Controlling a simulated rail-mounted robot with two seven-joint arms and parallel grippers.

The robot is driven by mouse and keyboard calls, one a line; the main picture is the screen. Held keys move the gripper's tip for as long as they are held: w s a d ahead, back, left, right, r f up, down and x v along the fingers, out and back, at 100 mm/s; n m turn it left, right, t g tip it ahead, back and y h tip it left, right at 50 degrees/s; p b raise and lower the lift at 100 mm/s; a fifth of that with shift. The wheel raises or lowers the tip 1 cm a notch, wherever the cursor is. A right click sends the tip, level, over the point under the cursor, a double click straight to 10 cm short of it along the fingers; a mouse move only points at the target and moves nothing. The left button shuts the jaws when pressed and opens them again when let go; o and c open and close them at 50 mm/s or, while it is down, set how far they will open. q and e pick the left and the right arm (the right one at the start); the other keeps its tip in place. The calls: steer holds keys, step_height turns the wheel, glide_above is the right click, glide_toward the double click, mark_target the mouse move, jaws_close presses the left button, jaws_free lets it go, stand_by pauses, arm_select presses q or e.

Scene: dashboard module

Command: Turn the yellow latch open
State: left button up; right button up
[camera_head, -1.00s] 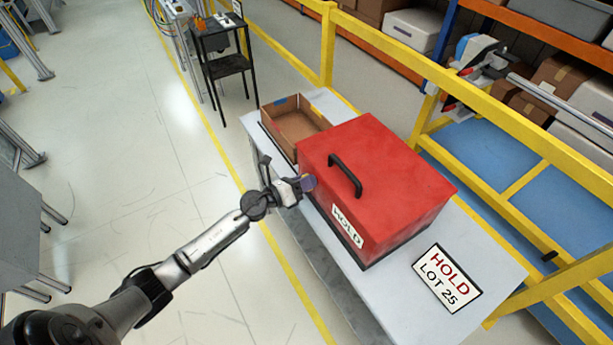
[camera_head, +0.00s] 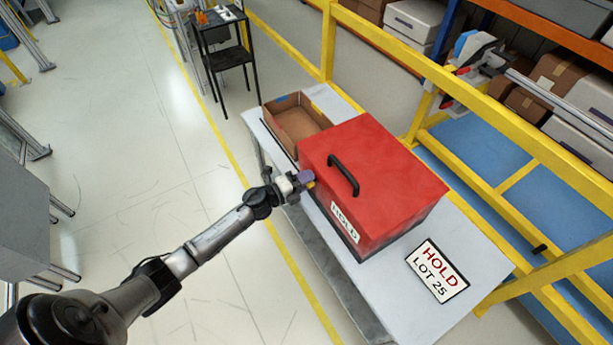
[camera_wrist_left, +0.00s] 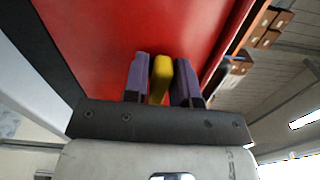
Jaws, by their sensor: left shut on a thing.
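The red box (camera_head: 372,180) with a black handle (camera_head: 343,174) on its lid and a HOLD label on its front stands on a grey-white table. The yellow latch (camera_wrist_left: 160,78) is on the red face of the box in the left wrist view. It sits upright in that picture, between the two purple fingers of my left gripper (camera_wrist_left: 160,82). In the head view my left gripper (camera_head: 304,180) is at the front left corner of the box, and only a speck of yellow shows by its fingertips. My left gripper is shut on the latch. My right gripper is not in view.
An open cardboard box (camera_head: 297,122) stands on the table behind the red box. A HOLD LOT 25 sign (camera_head: 437,271) lies on the table (camera_head: 480,236) at the right. Yellow railing (camera_head: 480,95) runs behind the table.

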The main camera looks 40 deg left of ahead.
arm_select(q)
steer(key=shift+n, duration=0.6)
steer(key=o, duration=0.8)
steer(key=shift+c, duration=0.2)
steer(key=v, duration=1.4)
